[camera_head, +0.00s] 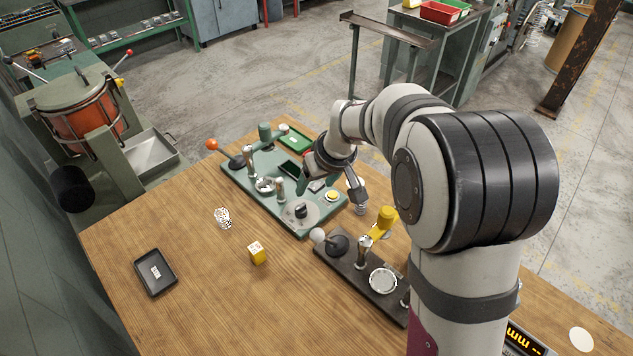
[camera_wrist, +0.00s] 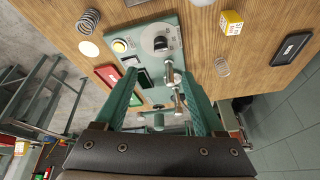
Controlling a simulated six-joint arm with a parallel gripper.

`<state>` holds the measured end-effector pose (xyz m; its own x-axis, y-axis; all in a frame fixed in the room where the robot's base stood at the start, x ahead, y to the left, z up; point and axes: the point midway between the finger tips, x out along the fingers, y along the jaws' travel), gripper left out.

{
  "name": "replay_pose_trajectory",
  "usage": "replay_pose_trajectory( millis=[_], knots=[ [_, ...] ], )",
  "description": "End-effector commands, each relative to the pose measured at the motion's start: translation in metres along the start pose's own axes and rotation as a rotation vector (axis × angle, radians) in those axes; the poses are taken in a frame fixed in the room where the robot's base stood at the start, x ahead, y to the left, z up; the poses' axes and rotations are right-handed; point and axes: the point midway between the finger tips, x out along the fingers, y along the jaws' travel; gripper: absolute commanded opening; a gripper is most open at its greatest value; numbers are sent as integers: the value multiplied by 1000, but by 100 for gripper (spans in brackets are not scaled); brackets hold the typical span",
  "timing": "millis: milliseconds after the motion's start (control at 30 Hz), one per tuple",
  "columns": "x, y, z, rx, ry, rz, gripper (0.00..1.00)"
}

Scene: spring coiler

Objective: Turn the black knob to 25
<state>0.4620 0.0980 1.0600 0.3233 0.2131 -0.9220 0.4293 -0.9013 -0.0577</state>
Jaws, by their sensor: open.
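The black knob (camera_head: 301,210) stands on a round grey dial (camera_head: 289,217) at the near end of the green machine plate (camera_head: 238,184). In the wrist view the knob (camera_wrist: 160,43) shows beyond the fingertips, on the same dial (camera_wrist: 172,34). The dial's markings are too small to read. My gripper (camera_head: 304,187) is above the plate, close to the knob in the head view but apart from it. In the wrist view my gripper (camera_wrist: 161,75) has its two green fingers spread with nothing between them.
A yellow button (camera_head: 332,195) sits beside the dial. An orange-knobbed lever (camera_head: 212,145) and upright metal posts stand on the plate. A dark base (camera_head: 330,257) with a white-knobbed lever is nearby. A yellow cube (camera_head: 257,254) and black tray (camera_head: 155,287) lie left, with bare wood between.

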Motion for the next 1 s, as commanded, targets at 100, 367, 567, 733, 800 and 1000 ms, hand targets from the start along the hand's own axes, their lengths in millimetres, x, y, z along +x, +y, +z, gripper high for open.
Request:
replay_pose_trajectory(
  millis=[100,367,567,733,800,1000],
  knots=[
    [0,0,0,0,0,0,71],
    [6,28,-11,-360,-45,-147,71],
    [18,31,-13,-500,-34,-213,71],
    [64,21,-8,-500,-36,-213,71],
    [86,17,-7,-500,-36,-212,71],
    [135,8,-3,-499,-34,-210,71]
  ],
)
